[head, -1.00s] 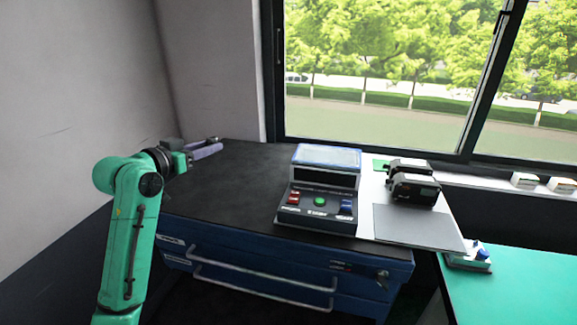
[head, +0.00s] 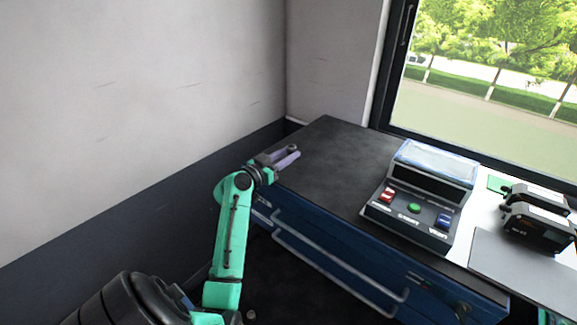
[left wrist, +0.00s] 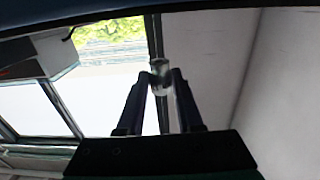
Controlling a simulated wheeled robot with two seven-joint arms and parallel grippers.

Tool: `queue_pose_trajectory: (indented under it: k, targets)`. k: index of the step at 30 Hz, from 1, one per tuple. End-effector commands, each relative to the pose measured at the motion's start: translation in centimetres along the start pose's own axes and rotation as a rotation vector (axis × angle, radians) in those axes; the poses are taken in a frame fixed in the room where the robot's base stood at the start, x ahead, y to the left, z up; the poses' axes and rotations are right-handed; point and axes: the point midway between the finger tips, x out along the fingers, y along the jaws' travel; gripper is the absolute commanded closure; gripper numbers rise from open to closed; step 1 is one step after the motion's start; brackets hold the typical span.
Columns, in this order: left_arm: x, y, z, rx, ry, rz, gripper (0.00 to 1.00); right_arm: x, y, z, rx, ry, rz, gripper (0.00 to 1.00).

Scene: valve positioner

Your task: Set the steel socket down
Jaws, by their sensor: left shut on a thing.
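My left gripper (head: 288,157) is over the left part of the dark top of the blue cabinet (head: 335,165) in the head view. In the left wrist view its two fingers (left wrist: 160,78) close at their tips on a small shiny piece, the steel socket (left wrist: 160,70). In the head view the socket is too small to make out at the fingertips. I cannot tell the exact gap between the socket and the cabinet top. My right gripper is in neither view.
A control box (head: 420,200) with red, green and blue buttons stands on the cabinet top to the right. Dark devices (head: 537,222) and a grey plate (head: 520,270) are farther right. The cabinet top between gripper and control box is clear. A wall (head: 130,110) rises at the left.

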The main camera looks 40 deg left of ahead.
Motion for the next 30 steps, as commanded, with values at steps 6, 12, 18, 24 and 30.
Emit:
queue_pose_trajectory:
  k: [6, 12, 18, 24, 30]
  targets:
    - [0.0, 0.0, 4.0, -0.003, 0.0, 0.001, 1.0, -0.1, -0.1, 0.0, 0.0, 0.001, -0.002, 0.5]
    - [0.0, 0.0, 4.7, 0.002, 0.002, 0.001, 1.0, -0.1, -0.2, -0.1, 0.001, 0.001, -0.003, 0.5]
    - [0.1, 0.0, 5.0, 0.002, 0.002, 0.001, 1.0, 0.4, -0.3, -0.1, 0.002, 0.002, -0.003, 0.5]
    - [0.1, 0.0, 5.0, 0.002, 0.001, 0.001, 0.35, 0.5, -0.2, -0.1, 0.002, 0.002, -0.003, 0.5]
    - [0.1, 0.0, 5.0, 0.002, 0.001, 0.001, 0.35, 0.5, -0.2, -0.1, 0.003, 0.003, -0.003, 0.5]
